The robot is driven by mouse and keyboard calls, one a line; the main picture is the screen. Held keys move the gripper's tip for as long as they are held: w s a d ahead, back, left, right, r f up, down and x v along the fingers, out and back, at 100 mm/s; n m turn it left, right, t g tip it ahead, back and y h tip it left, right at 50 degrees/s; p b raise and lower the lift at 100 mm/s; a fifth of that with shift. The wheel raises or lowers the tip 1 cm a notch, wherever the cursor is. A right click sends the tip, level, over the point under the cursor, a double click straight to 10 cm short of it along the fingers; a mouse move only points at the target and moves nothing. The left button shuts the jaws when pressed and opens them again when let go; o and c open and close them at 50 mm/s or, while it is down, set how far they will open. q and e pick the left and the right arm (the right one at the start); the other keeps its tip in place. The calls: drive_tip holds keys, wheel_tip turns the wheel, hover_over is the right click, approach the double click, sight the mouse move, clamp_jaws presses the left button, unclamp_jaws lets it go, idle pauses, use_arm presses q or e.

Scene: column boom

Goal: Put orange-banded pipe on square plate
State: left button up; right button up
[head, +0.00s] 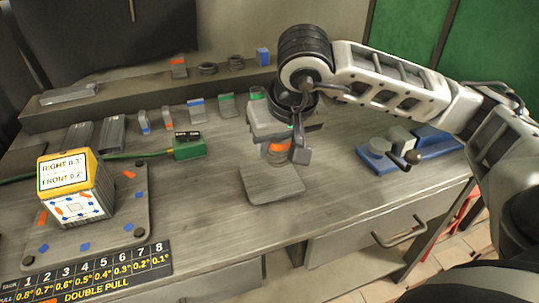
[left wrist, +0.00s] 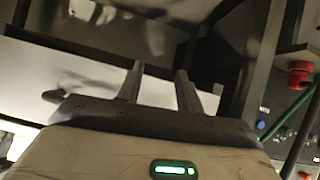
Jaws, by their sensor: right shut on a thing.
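The orange-banded pipe (head: 278,148) is a short grey piece with an orange band, held upright or nearly so in my right gripper (head: 284,150) in the head view. The fingers and wrist hide much of it. The square plate (head: 273,188) is flat and grey, on the bench right below the pipe. The pipe's lower end is over the plate's back part; I cannot tell whether it touches. My left gripper (left wrist: 158,82) shows only in the left wrist view, with its two fingers apart and nothing between them.
Several banded pieces (head: 227,104) stand along the back of the bench. A green box (head: 188,147) lies left of the plate. A yellow-topped labelled cube (head: 72,190) stands on a marked board at left. A blue fixture (head: 374,157) is at right. Bench in front of the plate is clear.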

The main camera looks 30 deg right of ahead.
sight(270, 175)
drive_tip(key=shift+w+a+f, duration=0.1)
drive_tip(key=shift+w+f, duration=0.85)
drive_tip(key=shift+f, duration=0.1)
drive_tip(key=f, duration=0.3)
drive_tip(key=shift+w+f+p, duration=0.15)
drive_tip(key=shift+w+p, duration=0.05)
drive_tip(key=shift+p, duration=0.2)
drive_tip(key=shift+f, duration=0.15)
drive_tip(key=shift+f+b, duration=0.25)
drive_tip(key=shift+b, duration=0.05)
drive_tip(key=o, duration=1.1)
drive_tip(key=shift+r, duration=0.15)
